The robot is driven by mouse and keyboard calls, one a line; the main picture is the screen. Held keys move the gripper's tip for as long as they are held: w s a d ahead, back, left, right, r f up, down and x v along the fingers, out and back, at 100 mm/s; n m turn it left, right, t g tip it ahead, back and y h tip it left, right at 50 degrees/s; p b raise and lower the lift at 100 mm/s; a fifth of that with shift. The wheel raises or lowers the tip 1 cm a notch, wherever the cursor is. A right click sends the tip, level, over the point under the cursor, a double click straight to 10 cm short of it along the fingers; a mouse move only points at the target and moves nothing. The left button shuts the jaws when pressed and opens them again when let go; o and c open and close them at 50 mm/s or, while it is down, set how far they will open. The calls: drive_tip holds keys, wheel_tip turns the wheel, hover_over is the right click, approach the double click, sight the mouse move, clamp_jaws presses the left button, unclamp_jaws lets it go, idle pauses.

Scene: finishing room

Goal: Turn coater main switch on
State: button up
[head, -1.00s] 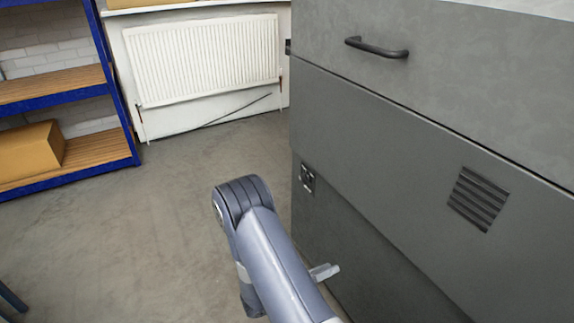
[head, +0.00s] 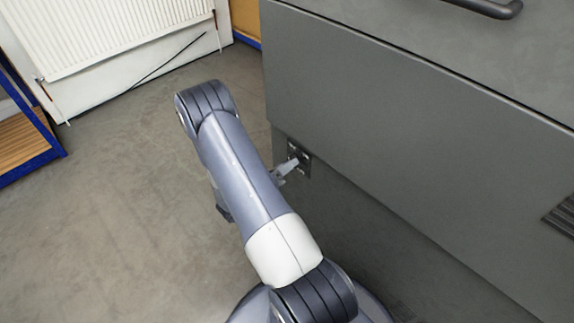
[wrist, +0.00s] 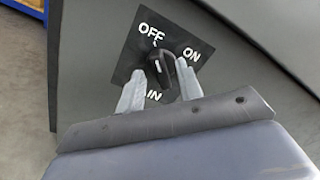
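The coater main switch is a dark rotary knob (wrist: 166,70) on a black plate (wrist: 125,58) with white OFF, ON and partly hidden "IN" lettering. Its pale mark appears to point towards OFF. In the head view the switch plate (head: 305,160) sits low on the grey cabinet, near its left edge. My gripper (wrist: 161,68) is at the plate, with one finger on each side of the knob. The fingers stand apart, with a gap visible at the left; contact at the right is unclear. My gripper also shows in the head view (head: 290,167), partly behind my arm.
The grey cabinet (head: 400,130) fills the right side, with a handle (head: 490,7) and a vent (head: 563,216). A white radiator (head: 100,30) and a blue shelf (head: 30,140) stand at the back left. The floor left of my arm is clear.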

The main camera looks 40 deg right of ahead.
drive_tip(key=shift+d, duration=0.25)
drive_tip(key=shift+c, duration=0.5)
clamp_jaws()
